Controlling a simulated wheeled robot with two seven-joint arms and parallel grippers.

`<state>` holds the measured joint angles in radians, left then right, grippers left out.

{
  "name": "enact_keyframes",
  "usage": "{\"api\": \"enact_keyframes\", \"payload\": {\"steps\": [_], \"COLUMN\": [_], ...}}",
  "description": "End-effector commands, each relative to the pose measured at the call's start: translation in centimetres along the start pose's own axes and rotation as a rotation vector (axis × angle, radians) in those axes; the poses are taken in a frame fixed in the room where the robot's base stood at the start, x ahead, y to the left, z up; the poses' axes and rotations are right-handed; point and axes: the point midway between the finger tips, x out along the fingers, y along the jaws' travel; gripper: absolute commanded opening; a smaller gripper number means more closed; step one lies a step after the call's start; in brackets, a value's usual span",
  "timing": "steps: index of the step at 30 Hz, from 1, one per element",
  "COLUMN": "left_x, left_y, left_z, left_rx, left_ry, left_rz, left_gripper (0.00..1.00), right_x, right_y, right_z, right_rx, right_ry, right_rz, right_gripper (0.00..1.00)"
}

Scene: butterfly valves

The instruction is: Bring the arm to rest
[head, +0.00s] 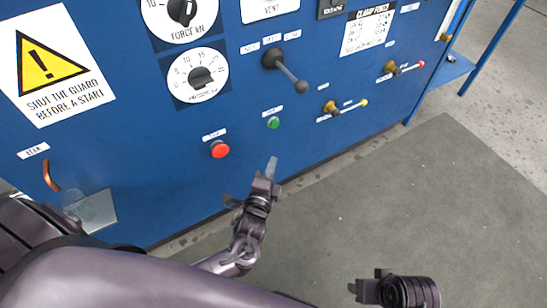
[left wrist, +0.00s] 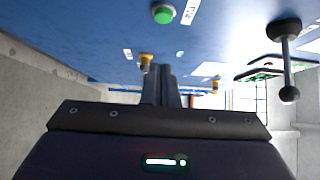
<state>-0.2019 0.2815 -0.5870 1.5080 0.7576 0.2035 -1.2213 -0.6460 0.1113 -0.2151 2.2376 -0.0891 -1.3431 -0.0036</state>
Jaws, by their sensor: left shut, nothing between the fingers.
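My left gripper (head: 271,168) is in front of the lower part of the blue panel, below the green button (head: 273,122) and right of the red button (head: 220,149). Its fingers are shut and empty, and point up toward the panel in the head view. In the left wrist view the closed fingers (left wrist: 162,84) show in the middle, with the green button (left wrist: 163,13) above them.
The blue panel (head: 130,140) carries dials, a black lever (head: 286,70) and brass valves with thin handles (head: 345,107). The lever also shows in the left wrist view (left wrist: 286,60). A copper-coloured handle (head: 50,176) is at left. A grey mat (head: 430,200) covers open floor.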

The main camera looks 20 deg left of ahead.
Motion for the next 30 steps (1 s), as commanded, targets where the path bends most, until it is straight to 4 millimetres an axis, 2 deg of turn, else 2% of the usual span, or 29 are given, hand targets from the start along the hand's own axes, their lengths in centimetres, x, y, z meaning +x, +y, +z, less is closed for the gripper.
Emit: {"api": "enact_keyframes", "payload": {"steps": [15,20,23,27,30], "left_x": [0.0,-0.8,-2.4,-6.5,-9.7], "left_y": [0.0,1.3,3.0,4.7,4.9], "left_z": [0.0,-0.7,-2.0,-4.0,-4.8], "left_rx": [-0.005,-0.157,-0.378,-0.705,-0.854], "left_ry": [0.000,-0.008,-0.031,-0.117,-0.204], "left_rz": [0.004,0.128,0.319,0.646,0.833], "left_gripper": [0.00,0.00,0.00,0.00,0.00], "right_x": [-0.1,-0.1,-0.1,-0.1,-0.1], "right_y": [-0.1,-0.1,-0.1,-0.1,-0.1], "right_z": [0.2,0.2,0.2,0.2,0.2], "right_rx": [-0.011,-0.009,-0.008,-0.008,-0.007], "right_ry": [-0.001,-0.001,-0.001,-0.001,0.000], "right_rz": [0.002,0.000,0.000,0.000,-0.001], "right_gripper": [0.65,0.65,0.65,0.65,0.65]}}
